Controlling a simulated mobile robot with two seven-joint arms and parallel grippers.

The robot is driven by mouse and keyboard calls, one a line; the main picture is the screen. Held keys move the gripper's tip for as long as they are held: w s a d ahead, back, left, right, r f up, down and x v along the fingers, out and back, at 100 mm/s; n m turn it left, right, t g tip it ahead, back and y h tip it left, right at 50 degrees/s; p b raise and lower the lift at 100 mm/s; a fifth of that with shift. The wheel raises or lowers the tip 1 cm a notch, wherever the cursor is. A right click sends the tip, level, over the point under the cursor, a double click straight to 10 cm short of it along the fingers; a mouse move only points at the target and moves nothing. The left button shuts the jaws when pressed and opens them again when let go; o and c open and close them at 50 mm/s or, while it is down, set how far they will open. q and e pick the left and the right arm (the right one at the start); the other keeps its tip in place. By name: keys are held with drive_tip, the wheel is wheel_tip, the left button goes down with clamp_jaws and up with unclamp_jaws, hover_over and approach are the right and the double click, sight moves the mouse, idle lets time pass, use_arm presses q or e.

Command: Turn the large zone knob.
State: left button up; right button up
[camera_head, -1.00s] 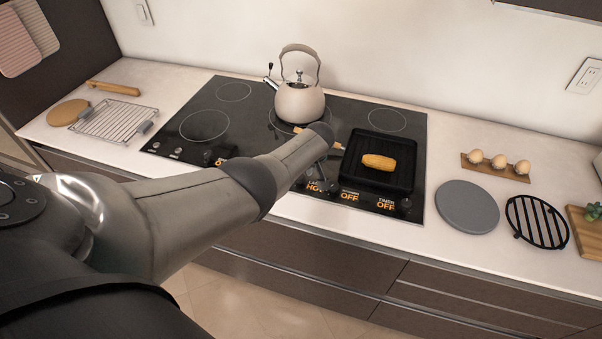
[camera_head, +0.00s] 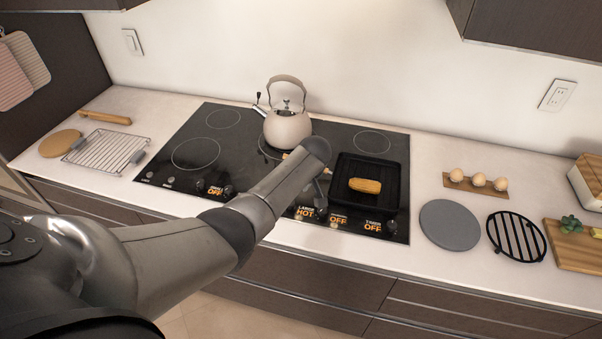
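The large zone knob (camera_head: 320,203) is a small dark knob on the front strip of the black cooktop (camera_head: 190,130), next to a lit label reading LARGE HOT (camera_head: 305,212). My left arm reaches in from the left over the cooktop's front. My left gripper (camera_head: 320,188) points down just above or at this knob, mostly hidden behind the wrist. I cannot tell whether it touches the knob or how far its fingers are apart. My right gripper is out of view.
A kettle (camera_head: 287,125) stands on a back burner. A black grill pan (camera_head: 350,191) with corn (camera_head: 365,185) sits right of my wrist. Other labels, SMALL (camera_head: 215,191) and TIMER (camera_head: 373,226), read OFF. A grey disc (camera_head: 449,225) and black trivet (camera_head: 517,236) lie on the right counter.

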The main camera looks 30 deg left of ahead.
use_arm(q)
drive_tip(key=p+v, duration=0.1)
drive_tip(key=v, duration=0.6)
idle(0.5)
drive_tip(key=s+d+f+m+h, duration=0.1)
drive_tip(key=s+d+f+m, duration=0.2)
drive_tip(key=s, duration=0.4)
drive_tip(key=s+d+f+m+h, duration=0.1)
drive_tip(key=s+d+m, duration=0.3)
drive_tip(key=s, duration=0.3)
drive_tip(key=s+d+r+m+t+h, duration=0.1)
drive_tip(key=s+d+r+m, duration=0.15)
drive_tip(key=s, duration=0.45)
drive_tip(key=s+d+r+m+h, duration=0.1)
drive_tip(key=s+r+m, duration=0.25)
drive_tip(key=s, duration=0.45)
wheel_tip(320, 180, down, 31)
drive_tip(key=m+b, duration=0.1)
drive_tip(key=b, duration=1)
drive_tip(key=s+a+f+g+b, duration=0.1)
drive_tip(key=s+f+b, duration=0.5)
drive_tip(key=f, duration=0.8)
drive_tip(key=s+a+f+g+b, duration=0.1)
drive_tip(key=s+f+b, duration=0.4)
drive_tip(key=s+f, duration=0.6)
wheel_tip(320, 180, down, 3)
drive_tip(key=shift+a+f+b, duration=0.1)
drive_tip(key=shift+a+b, duration=0.1)
drive_tip(key=shift+b, duration=0.2)
